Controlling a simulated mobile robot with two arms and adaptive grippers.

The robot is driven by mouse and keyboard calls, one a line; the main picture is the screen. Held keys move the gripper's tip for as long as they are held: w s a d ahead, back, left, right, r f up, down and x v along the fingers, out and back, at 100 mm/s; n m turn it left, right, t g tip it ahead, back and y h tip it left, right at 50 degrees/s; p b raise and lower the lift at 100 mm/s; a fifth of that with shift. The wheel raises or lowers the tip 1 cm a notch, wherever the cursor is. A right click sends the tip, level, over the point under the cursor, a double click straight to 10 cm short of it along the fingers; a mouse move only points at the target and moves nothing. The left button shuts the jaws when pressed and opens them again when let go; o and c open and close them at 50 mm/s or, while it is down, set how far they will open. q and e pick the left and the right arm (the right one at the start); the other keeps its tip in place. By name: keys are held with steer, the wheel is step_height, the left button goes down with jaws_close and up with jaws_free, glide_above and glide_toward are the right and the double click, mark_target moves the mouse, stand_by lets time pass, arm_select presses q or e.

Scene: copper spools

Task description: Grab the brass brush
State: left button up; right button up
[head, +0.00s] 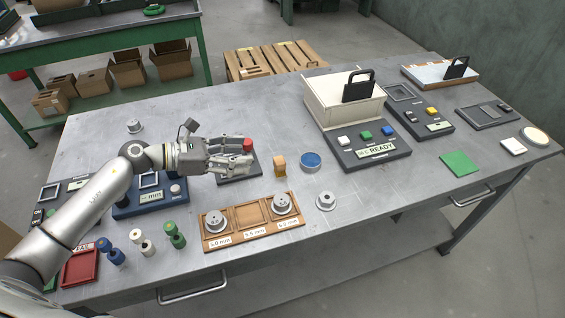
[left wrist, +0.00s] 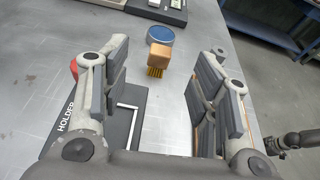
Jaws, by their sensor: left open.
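The brass brush (head: 279,165) stands on the grey table just right of my left gripper. It has a light wooden block, and in the left wrist view the brush (left wrist: 159,57) shows short golden bristles at its lower end. My left gripper (head: 247,153) is open and empty, its fingers pointing right toward the brush. In the left wrist view the brush lies ahead between the two fingers of my left gripper (left wrist: 164,72), apart from both. A dark jointed part at the right edge of that view looks like my right gripper (left wrist: 290,141); its fingers are unclear.
A blue round tin (head: 311,161) stands close behind the brush. A dark holder plate (left wrist: 118,125) with a red knob lies under my left gripper. A wooden tray (head: 221,241) with metal spools is in front. A cream box (head: 332,103) stands farther right.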

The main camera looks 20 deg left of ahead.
mark_target(278, 160)
arm_select(q)
steer(key=shift+w+a+f+m, duration=0.1)
steer(key=shift+a+f+m, duration=0.05)
steer(key=shift+f+m, duration=0.2)
steer(key=shift+w+d+f, duration=0.1)
steer(key=shift+w+d, duration=0.1)
steer(key=shift+d, duration=0.1)
steer(key=p+x, duration=0.1)
steer(key=x, duration=0.3)
steer(key=shift+s+d+f+p, duration=0.1)
steer(key=shift+d+f+p, duration=0.1)
steer(key=shift+p, duration=0.15)
steer(key=shift+w+d+f+p, duration=0.25)
steer(key=shift+d+p, duration=0.15)
steer(key=shift+d, duration=0.1)
steer(key=p+x, duration=0.1)
steer(key=x, duration=0.2)
steer(key=shift+d+f, duration=0.1)
steer(key=shift+f, duration=0.1)
steer(key=shift+w+d+f, duration=0.15)
steer(key=shift+d+f, duration=0.1)
steer(key=shift+d, duration=0.05)
steer(key=c, duration=1.1)
